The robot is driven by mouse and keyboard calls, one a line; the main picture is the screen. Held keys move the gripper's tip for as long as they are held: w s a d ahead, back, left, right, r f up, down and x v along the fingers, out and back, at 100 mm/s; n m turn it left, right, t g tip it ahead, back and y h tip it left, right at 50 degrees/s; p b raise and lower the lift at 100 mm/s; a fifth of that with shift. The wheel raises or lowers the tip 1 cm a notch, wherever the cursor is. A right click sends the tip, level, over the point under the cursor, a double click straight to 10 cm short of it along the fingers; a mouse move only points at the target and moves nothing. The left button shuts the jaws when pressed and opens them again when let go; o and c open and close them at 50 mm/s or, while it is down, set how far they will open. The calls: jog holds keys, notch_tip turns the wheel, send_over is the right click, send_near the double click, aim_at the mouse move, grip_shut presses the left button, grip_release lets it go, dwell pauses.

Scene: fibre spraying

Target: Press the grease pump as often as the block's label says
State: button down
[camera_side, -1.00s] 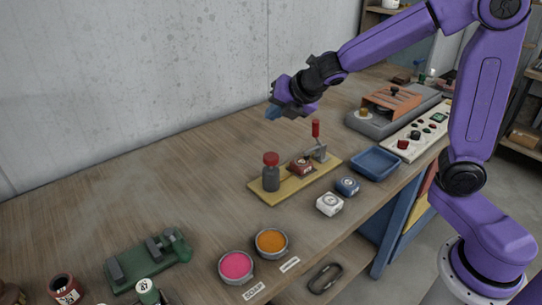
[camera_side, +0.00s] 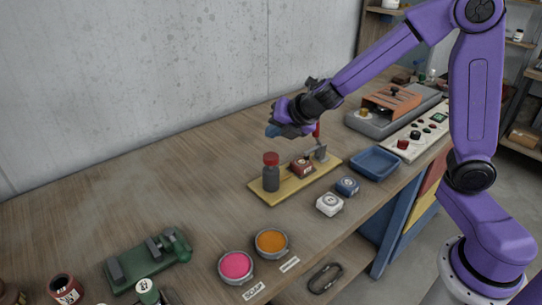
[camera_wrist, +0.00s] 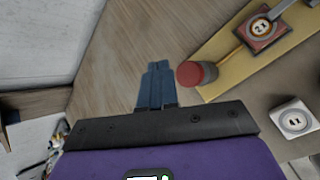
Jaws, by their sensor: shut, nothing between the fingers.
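The yellow base board (camera_side: 258,193) carries a dark grey canister with a red cap (camera_side: 271,172), a small red block (camera_side: 302,168) with a round white label, and a grey stand with an upright red handle (camera_side: 317,131). My gripper (camera_side: 273,131) is shut and empty in the air, behind and above the board, near the canister; it partly covers the red handle. In the wrist view, the shut fingers (camera_wrist: 158,68) are left of a red cap (camera_wrist: 197,73). The labelled red block (camera_wrist: 265,28) is up and right of it; its number is too small to read surely.
A white block (camera_side: 330,204) and a blue block (camera_side: 347,187) sit in front of the board, near a blue tray (camera_side: 375,163). Orange (camera_side: 271,242) and pink (camera_side: 236,265) bowls and a green device (camera_side: 148,260) are nearer. The bench behind the board is clear.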

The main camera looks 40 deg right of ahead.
aim_at(270, 155)
jog(key=shift+f, duration=1.9)
jog(key=shift+f, duration=0.15)
dwell(0.6)
jog(key=shift+f, duration=0.3)
jog(key=shift+f, duration=1.15)
dwell(1.6)
jog(key=shift+r, duration=1.55)
jog(key=shift+r, duration=0.15)
jog(key=shift+r, duration=2.4)
